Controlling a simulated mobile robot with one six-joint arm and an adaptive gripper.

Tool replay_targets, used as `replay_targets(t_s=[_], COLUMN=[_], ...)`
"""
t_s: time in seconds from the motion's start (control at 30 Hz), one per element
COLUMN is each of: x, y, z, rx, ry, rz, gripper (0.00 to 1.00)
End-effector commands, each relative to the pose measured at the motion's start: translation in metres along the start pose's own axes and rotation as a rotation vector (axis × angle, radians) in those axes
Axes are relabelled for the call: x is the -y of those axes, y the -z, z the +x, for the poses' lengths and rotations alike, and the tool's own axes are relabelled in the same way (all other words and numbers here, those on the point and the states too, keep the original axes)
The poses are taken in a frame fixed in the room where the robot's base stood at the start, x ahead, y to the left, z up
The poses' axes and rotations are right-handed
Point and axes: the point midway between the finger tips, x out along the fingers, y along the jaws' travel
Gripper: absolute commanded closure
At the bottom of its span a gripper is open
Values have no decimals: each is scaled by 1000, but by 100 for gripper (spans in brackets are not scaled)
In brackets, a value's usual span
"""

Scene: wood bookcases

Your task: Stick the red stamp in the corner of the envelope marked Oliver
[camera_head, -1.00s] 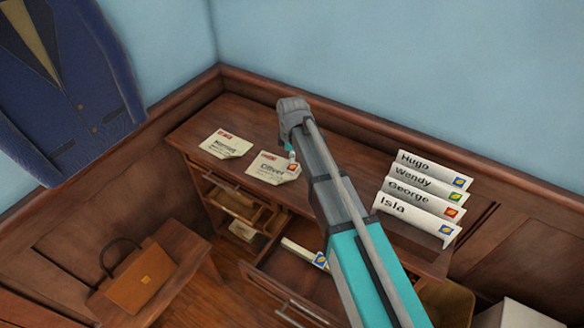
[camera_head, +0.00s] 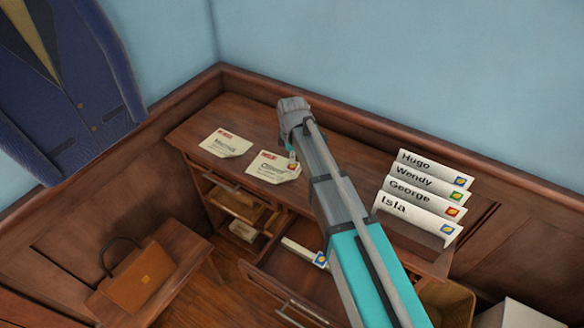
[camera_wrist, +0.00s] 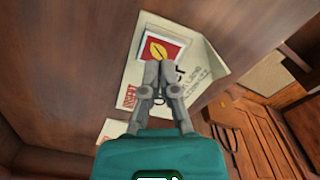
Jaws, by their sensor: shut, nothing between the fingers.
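The envelope that appears marked Oliver (camera_head: 268,170) lies on the desk below my gripper (camera_head: 291,156). The red stamp (camera_head: 292,166), with a yellow leaf and white border, lies at its right corner in the head view. In the wrist view the stamp (camera_wrist: 161,45) lies at the corner of the envelope (camera_wrist: 203,82), just beyond the fingertips. My gripper (camera_wrist: 160,66) is shut and empty, its tips right by the stamp's edge. I cannot tell whether they touch it. The gripper hides part of the envelope and its name in the wrist view.
Another envelope (camera_head: 226,144) lies to the left. A rack at right holds envelopes marked Hugo, Wendy, George and Isla (camera_head: 393,207), each stamped. An open drawer (camera_head: 290,278) juts out in front, with a stamped item inside. A briefcase (camera_head: 138,280) sits at lower left.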

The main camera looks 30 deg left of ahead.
Motion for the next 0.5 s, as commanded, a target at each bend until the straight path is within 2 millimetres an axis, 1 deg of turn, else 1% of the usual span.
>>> replay_targets(t_s=[0.5], x=[0], y=[0], z=[10], rx=[0], ry=[0], rz=[1], gripper=[100])
